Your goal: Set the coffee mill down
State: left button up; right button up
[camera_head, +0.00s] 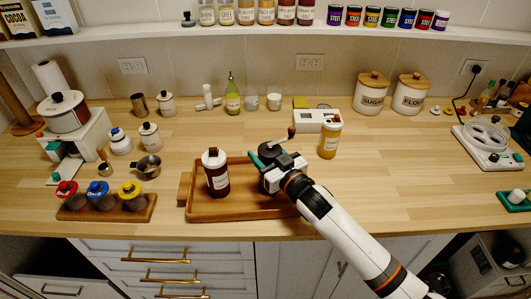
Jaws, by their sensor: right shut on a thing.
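The coffee mill (270,150) has a dark round top and a crank arm with a brown knob rising to the right. My right gripper (266,163) reaches in from the lower right and is shut on it. Green fingertip parts show at its left side, and the gripper hides the mill's lower body. The mill is over the right part of the wooden tray (232,213). I cannot tell whether its base touches the tray. My left gripper is not in view.
A dark red jar with a white lid (215,172) stands in the tray, left of the mill. An orange jar (330,140) stands just right behind the tray. A rack of colored-lid jars (107,208) lies left. The counter (400,180) right of the tray is clear.

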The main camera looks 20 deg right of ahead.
jog(key=o, duration=1.3)
jog(key=shift+f, duration=0.1)
jog(key=shift+c, duration=0.2)
jog(key=b+v, duration=0.2)
jog(key=v, duration=1)
